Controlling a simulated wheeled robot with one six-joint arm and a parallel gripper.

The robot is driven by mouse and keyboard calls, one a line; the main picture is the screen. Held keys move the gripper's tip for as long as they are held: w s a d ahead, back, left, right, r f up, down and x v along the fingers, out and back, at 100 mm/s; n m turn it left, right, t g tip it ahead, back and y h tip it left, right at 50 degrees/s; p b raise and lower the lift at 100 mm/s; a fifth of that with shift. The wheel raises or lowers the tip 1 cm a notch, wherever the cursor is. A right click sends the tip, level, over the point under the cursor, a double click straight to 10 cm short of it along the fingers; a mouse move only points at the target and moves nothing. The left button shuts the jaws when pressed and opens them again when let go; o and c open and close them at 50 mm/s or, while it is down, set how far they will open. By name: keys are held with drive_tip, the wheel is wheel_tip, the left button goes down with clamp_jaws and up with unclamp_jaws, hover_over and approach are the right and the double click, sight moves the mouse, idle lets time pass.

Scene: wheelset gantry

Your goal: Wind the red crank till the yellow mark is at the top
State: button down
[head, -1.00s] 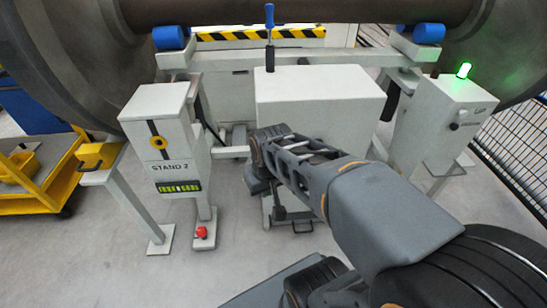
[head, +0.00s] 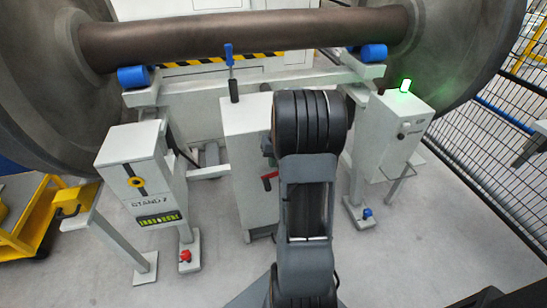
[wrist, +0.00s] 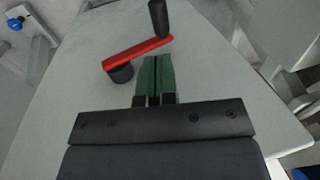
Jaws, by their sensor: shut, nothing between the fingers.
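The red crank (wrist: 140,52) shows in the wrist view just beyond my fingertips. Its red arm slants from a black hub (wrist: 120,74) at lower left to a black handle (wrist: 159,18) at upper right. My gripper (wrist: 158,58) has green fingers pressed together, empty, close to the crank arm; I cannot tell whether they touch it. In the head view part of the red crank (head: 269,177) shows on the white cabinet (head: 250,130), left of my arm, which hides my gripper. I cannot make out a yellow mark on the crank.
A post with a green lamp (head: 405,86) stands right. A big wheelset axle (head: 240,36) lies across the back. A mesh fence (head: 480,160) runs along the right.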

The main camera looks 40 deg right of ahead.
sight(268, 182)
drive_tip(key=f, duration=0.3)
drive_tip(key=a+f+b, duration=0.1)
drive_tip(key=f, duration=0.2)
drive_tip(key=f+b, duration=0.1)
drive_tip(key=f, duration=0.1)
drive_tip(key=shift+w+a+f, duration=0.35)
drive_tip(key=shift+f, duration=0.05)
drive_tip(key=shift+d, duration=0.1)
